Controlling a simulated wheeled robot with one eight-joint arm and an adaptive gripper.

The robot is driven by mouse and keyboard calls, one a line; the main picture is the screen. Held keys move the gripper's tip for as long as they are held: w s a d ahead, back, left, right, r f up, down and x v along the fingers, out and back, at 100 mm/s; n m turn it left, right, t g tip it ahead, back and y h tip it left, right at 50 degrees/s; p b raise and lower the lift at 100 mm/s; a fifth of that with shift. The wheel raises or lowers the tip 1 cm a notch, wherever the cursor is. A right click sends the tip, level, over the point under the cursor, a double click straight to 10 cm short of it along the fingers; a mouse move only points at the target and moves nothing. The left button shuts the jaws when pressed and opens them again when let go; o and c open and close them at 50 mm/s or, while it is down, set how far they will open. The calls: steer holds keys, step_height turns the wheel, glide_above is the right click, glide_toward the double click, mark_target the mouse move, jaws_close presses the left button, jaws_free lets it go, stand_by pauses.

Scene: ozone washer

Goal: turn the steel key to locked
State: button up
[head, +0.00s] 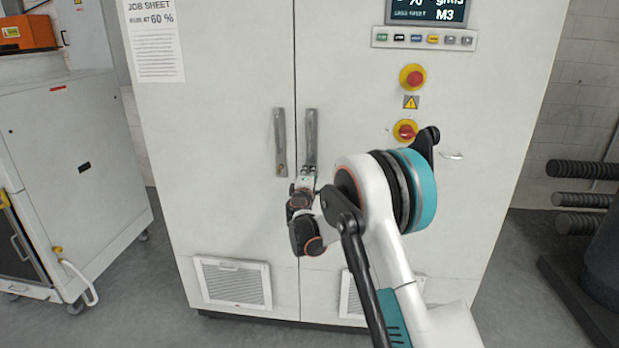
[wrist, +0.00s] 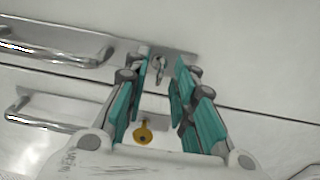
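In the wrist view a small steel key (wrist: 159,66) sits in the lock at the end of the upper handle plate (wrist: 172,53). My gripper (wrist: 164,67) is open, with its teal fingers on either side of the steel key. I see no clear contact with it. A yellow brass key (wrist: 143,132) hangs from the other plate, across the door seam, and shows between the fingers nearer the palm. In the head view my gripper (head: 306,180) is at the lower end of the right door handle (head: 311,135) and hides the steel key.
The left door handle (head: 280,138) is close beside my gripper. Red knobs (head: 412,77) on yellow rings and a button row (head: 424,39) are higher on the white cabinet (head: 225,190). A white wheeled unit (head: 80,160) stands at the left, and dark rollers (head: 580,198) at the right.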

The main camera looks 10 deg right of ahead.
jaws_close()
steer(key=shift+n, duration=0.4)
steer(key=n+p, duration=0.1)
steer(key=n, duration=1.5)
steer(key=shift+n, duration=0.7)
